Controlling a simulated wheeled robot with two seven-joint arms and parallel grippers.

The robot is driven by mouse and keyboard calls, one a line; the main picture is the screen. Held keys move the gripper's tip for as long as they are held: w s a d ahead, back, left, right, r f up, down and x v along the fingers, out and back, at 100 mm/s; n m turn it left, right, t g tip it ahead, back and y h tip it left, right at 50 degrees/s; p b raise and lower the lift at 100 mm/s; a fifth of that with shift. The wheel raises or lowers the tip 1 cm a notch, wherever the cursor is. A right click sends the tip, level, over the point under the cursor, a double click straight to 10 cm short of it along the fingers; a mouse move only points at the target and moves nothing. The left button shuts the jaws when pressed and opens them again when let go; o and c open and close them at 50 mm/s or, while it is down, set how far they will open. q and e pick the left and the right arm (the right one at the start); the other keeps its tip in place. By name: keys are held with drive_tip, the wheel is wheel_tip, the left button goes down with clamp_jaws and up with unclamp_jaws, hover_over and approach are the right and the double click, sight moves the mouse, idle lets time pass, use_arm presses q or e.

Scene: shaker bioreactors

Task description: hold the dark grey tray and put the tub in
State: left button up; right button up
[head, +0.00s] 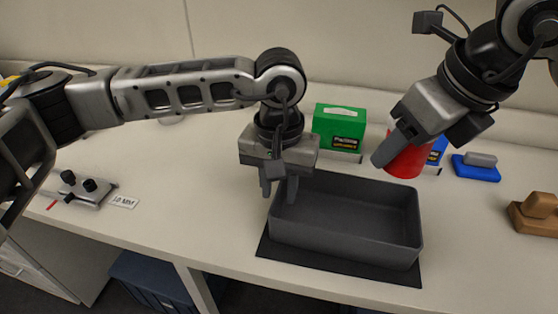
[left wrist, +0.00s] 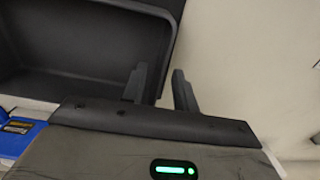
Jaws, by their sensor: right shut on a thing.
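The dark grey tray (head: 345,248) is an open rectangular box on a dark mat. My left gripper (head: 279,188) is open at the tray's left end, pointing down. In the left wrist view its two fingers (left wrist: 160,88) stand apart on either side of the tray's wall, with the tray (left wrist: 80,60) at left.
A green box (head: 339,122) stands behind the tray. A blue block with a grey handle (head: 476,168) and a brown block (head: 538,215) are at right. A metal fixture (head: 85,190) lies at left. The table's front edge is close to the mat (head: 330,267).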

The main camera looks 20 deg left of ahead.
use_arm(q)
drive_tip(key=shift+f, duration=1.4)
drive_tip(key=shift+c, duration=0.3)
clamp_jaws()
use_arm(e)
wheel_tip(320, 180, down, 3)
drive_tip(key=n+g, duration=0.1)
drive_tip(key=n, duration=0.1)
drive_tip(key=n+g, duration=0.1)
drive_tip(key=n, duration=0.2)
drive_tip(key=shift+a+y, duration=0.1)
drive_tip(key=shift+y, duration=0.3)
wheel_tip(320, 180, down, 2)
drive_tip(key=n+g, duration=0.1)
drive_tip(key=n, duration=0.2)
approach(361, 229)
drive_tip(key=shift+y, duration=0.3)
drive_tip(key=x, duration=0.5)
drive_tip(key=shift+f, duration=0.3)
